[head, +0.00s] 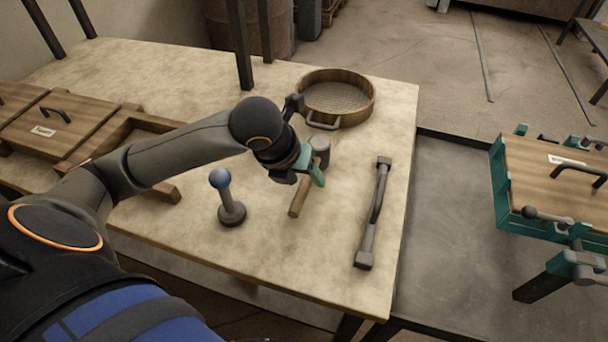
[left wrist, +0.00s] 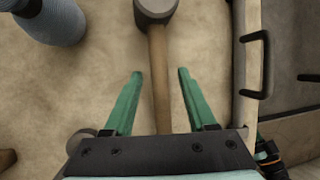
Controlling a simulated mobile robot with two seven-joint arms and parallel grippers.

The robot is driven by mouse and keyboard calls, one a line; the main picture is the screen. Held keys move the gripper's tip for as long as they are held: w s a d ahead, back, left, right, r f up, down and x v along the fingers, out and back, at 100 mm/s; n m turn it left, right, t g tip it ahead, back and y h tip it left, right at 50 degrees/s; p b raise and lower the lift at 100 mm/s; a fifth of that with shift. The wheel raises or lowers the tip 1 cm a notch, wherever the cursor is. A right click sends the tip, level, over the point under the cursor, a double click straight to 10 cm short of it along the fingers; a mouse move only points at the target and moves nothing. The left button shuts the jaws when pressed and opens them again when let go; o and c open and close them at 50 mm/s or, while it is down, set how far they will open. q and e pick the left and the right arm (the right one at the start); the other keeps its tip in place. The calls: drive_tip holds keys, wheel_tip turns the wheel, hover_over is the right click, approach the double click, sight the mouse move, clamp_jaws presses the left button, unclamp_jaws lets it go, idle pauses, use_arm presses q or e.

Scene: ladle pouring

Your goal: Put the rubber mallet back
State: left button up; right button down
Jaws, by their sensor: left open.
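The rubber mallet has a grey head (head: 320,146) and a wooden handle (head: 299,200), and lies on the pale table. In the left wrist view its head (left wrist: 156,8) is at the top edge and its handle (left wrist: 159,75) runs down between the fingers. My left gripper (head: 312,174) is over the mallet, just below its head in the head view. Its green fingers (left wrist: 160,73) are open, one on each side of the handle, with a gap to each. The gripper partly hides the mallet in the head view. My right gripper is not seen.
A blue-knobbed tool (head: 229,200) stands left of the mallet. A grey bar handle tool (head: 374,212) lies to the right. A round wooden sieve (head: 364,108) is behind. Wooden boxes (head: 58,128) are at left. A teal-framed wooden box (head: 548,180) stands at far right.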

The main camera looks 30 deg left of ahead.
use_arm(q)
drive_tip(key=p+v, duration=0.2)
drive_tip(key=v, duration=1)
